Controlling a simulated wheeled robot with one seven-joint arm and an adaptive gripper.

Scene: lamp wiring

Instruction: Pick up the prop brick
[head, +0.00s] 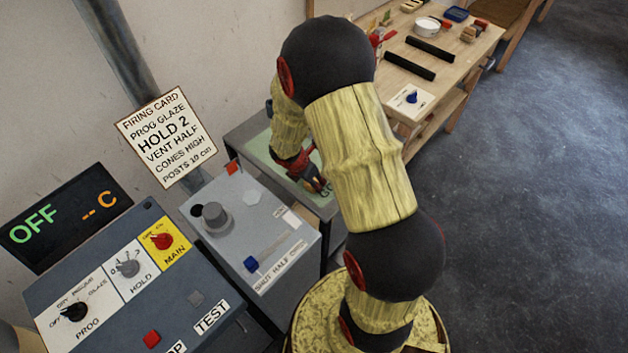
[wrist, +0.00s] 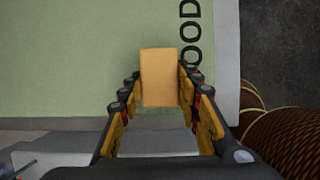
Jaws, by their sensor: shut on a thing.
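The prop brick (wrist: 160,77) is a plain tan-yellow block in the middle of the wrist view. My gripper (wrist: 160,100) is shut on it, with one finger pad against each side. Behind the brick is a green surface (wrist: 70,60) with dark letters ending in "OOD". I cannot tell whether the brick rests on that surface or is held above it. In the head view my gripper (head: 316,183) is over the green-topped bench beside the wall, and the brick is too small and covered to make out clearly.
A grey box with a knob (head: 275,225) stands just in front of the green bench. The control panel (head: 130,290) is at the lower left. A wooden table (head: 455,50) with several items is at the back right; open floor lies right.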

